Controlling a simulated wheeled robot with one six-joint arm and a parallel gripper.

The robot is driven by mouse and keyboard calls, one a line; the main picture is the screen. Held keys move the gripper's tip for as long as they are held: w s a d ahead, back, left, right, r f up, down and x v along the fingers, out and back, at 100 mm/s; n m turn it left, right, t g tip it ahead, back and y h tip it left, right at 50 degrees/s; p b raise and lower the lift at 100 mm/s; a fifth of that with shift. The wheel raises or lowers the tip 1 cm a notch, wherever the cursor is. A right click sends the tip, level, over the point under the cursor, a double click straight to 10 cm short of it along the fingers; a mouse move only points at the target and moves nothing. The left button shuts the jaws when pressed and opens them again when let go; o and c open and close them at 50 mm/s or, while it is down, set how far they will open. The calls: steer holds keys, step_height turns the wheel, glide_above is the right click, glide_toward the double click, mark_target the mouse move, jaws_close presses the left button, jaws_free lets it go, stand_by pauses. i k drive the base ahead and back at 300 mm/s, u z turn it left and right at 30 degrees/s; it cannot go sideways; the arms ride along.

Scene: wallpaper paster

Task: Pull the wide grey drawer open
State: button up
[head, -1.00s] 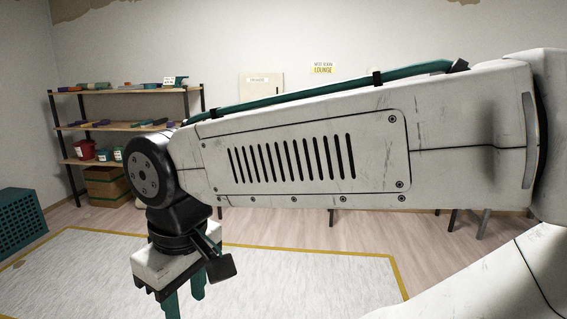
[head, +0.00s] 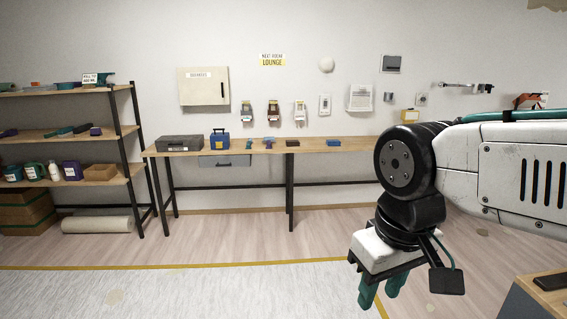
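The wide grey drawer (head: 224,161) hangs under the left part of the wooden workbench (head: 330,146) against the far wall. It looks shut, though its handle is too small to make out clearly. My gripper (head: 380,291) hangs down on the right side of the head view, well in front of the bench and far from the drawer. Its green fingers point at the floor and show a small gap between them. Nothing is seen between them, and the fingertips are partly cut off by angle.
A shelf unit (head: 128,113) stands left of the bench. A grey case (head: 180,143) and a blue box (head: 219,140) stand on the bench above the drawer. A wooden-topped unit (head: 530,300) is at the bottom right. Open floor (head: 240,237) lies before the bench.

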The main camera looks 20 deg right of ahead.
mark_target(221, 161)
steer(key=z, duration=0.1)
steer(key=i, duration=3.95)
steer(key=u, duration=0.7)
